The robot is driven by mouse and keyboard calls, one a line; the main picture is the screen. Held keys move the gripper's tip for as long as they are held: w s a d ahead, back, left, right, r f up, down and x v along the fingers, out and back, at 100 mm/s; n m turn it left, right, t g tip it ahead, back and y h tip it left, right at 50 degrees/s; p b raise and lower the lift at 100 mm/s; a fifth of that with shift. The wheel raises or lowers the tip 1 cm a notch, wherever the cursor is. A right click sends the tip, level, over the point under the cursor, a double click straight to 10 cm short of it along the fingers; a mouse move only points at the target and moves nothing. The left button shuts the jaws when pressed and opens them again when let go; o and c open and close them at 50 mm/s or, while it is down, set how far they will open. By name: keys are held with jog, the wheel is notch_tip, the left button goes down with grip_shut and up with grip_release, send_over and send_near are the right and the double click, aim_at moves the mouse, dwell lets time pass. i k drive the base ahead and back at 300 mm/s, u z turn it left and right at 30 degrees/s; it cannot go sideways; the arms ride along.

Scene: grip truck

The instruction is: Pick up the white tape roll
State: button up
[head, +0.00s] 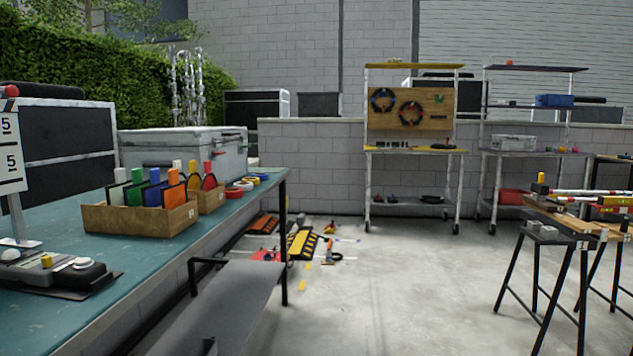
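A small white tape roll (244,186) lies flat on the teal workbench (150,247), near its far right end. It sits in a short row of rolls, between a red roll (233,193) nearer to me and a blue roll (253,180) farther back. A yellow roll (262,176) is at the far end of the row. The white roll is small and partly overlapped by its neighbours. My gripper is not in this view.
A wooden box (140,218) with coloured upright pieces stands left of the rolls. A grey case (183,148) is behind. A flat grey platform (225,300) is beside the bench. Sawhorses (545,234) stand right; the middle floor is clear.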

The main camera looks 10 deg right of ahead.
aim_at(247, 186)
jog(key=z, duration=0.35)
jog(key=i, duration=1.15)
jog(key=u, duration=0.05)
